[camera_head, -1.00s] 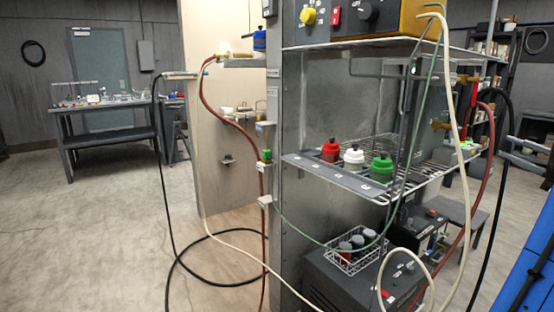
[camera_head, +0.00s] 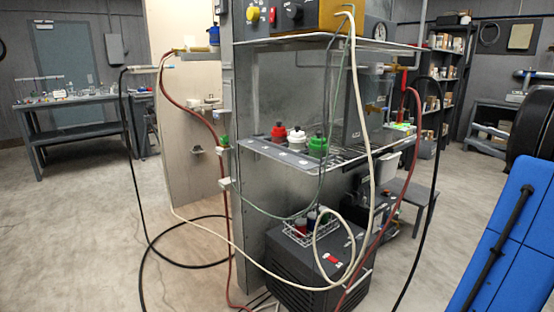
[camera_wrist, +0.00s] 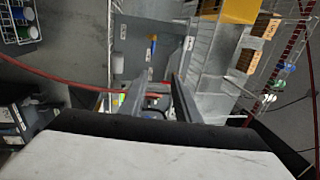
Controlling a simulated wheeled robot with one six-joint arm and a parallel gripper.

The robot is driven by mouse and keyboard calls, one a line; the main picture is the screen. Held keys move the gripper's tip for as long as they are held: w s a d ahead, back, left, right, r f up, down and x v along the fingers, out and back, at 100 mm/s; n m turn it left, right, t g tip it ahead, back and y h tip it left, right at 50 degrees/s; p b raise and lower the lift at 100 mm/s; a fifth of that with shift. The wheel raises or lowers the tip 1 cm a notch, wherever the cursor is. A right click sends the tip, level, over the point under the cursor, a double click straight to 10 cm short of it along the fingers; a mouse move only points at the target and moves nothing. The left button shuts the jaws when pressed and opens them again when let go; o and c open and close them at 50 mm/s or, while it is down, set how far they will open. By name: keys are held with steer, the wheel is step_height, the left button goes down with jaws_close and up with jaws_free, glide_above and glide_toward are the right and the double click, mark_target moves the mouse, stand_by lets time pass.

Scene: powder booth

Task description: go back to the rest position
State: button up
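My gripper (camera_wrist: 160,88) shows in the wrist view, with its two grey fingers apart and nothing held between them. Behind the fingers lie a grey panel, a red hose (camera_wrist: 62,78) and wire shelving (camera_wrist: 205,60); I cannot tell how near they are. I cannot make out the gripper in the head view. There, red (camera_head: 278,131), white (camera_head: 296,138) and green (camera_head: 318,146) lidded pots stand in a row on the middle shelf (camera_head: 262,154) of a metal rack.
Hoses hang around the rack, including a cream hose (camera_head: 369,150) and a black hose (camera_head: 136,190) looping onto the floor. A dark box (camera_head: 310,268) stands below, with a wire basket on top. A workbench (camera_head: 75,106) stands back left. The left floor is mostly open.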

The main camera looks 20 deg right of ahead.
steer(key=w+a+f+n+g+y, duration=0.1)
steer(key=w+a+f+g, duration=0.2)
steer(key=a, duration=0.6)
steer(key=w+a+f+n+g+y, duration=0.15)
steer(key=w+a, duration=0.25)
steer(key=a, duration=0.6)
steer(key=s+a+f+n+g+h, duration=0.1)
steer(key=a+f+g, duration=0.25)
steer(key=a, duration=0.65)
steer(key=s+a+f+n+g+h, duration=0.1)
steer(key=a+f+g, duration=0.25)
steer(key=a, duration=0.55)
steer(key=s+a+f+n+g+h, duration=0.3)
steer(key=s+a+f, duration=0.45)
steer(key=a, duration=0.35)
steer(key=s+a+f+n+h, duration=0.2)
steer(key=s+f+n+h, duration=0.3)
steer(key=s, duration=0.8)
steer(key=shift+a+f+n+t, duration=0.15)
steer(key=shift+f+n+t, duration=0.2)
steer(key=shift+f, duration=1.3)
